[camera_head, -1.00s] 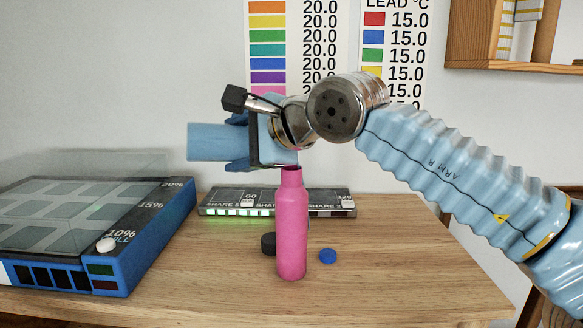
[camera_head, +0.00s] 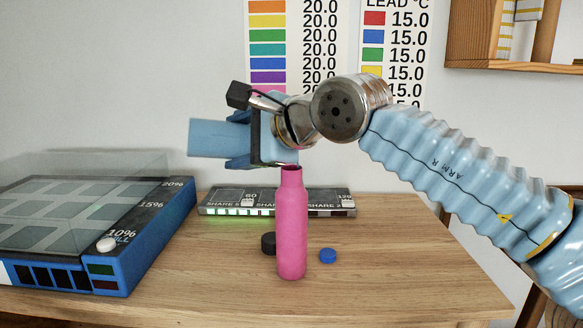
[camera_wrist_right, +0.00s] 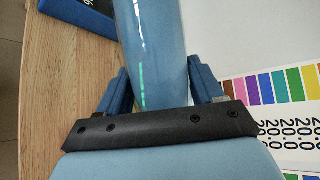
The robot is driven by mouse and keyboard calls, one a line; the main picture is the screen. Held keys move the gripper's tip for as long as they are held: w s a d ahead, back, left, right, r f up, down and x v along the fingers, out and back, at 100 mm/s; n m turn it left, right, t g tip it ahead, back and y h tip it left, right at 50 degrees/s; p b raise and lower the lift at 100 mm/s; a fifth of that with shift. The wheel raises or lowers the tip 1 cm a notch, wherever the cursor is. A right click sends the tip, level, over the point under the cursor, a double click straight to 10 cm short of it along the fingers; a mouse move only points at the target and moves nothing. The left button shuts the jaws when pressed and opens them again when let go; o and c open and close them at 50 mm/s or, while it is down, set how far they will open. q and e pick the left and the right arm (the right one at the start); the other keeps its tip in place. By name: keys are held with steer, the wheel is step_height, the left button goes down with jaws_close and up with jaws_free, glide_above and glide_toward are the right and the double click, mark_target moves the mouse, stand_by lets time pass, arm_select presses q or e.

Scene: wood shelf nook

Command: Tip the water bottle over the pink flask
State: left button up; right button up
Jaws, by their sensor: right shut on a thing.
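The pink flask (camera_head: 291,230) stands upright and open-topped on the wooden table in the head view. The water bottle (camera_head: 212,138), a pale blue cylinder, lies nearly level above and left of it, tipped slightly down to the right. My right gripper (camera_head: 240,140) is shut around the bottle's body. The bottle (camera_wrist_right: 155,45) also shows between the blue fingers in the wrist view. No water is visible leaving it. My left gripper is not in view.
A blue cap (camera_head: 328,255) and a black cap (camera_head: 268,243) lie beside the flask. A blue case with a clear lid (camera_head: 150,235) fills the left side. The table's front right is clear.

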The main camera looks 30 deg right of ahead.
steer(key=shift+d+r+m+y, duration=0.15)
steer(key=shift+r+m+y, duration=0.15)
steer(key=shift+r, duration=0.1)
stand_by(1.1)
steer(key=f+b, duration=0.1)
steer(key=f+n+h+b, duration=0.1)
steer(key=a+f+n+h+b, duration=0.1)
steer(key=f, duration=0.1)
steer(key=shift+f+g, duration=0.1)
steer(key=shift+g, duration=0.3)
steer(key=shift+w+a+n+h, duration=0.1)
steer(key=shift+w+n+h, duration=0.05)
steer(key=shift+n+h, duration=0.35)
steer(key=shift+r+p, duration=0.2)
steer(key=shift+p, duration=0.25)
step_height(320, 180, down, 9)
steer(key=n+g+h+p, duration=0.1)
steer(key=n+h+p, duration=0.4)
steer(key=n+h, duration=0.3)
steer(key=shift+r+n+h+p, duration=0.15)
steer(key=shift+n+h+p, duration=0.15)
steer(key=shift+h, duration=0.9)
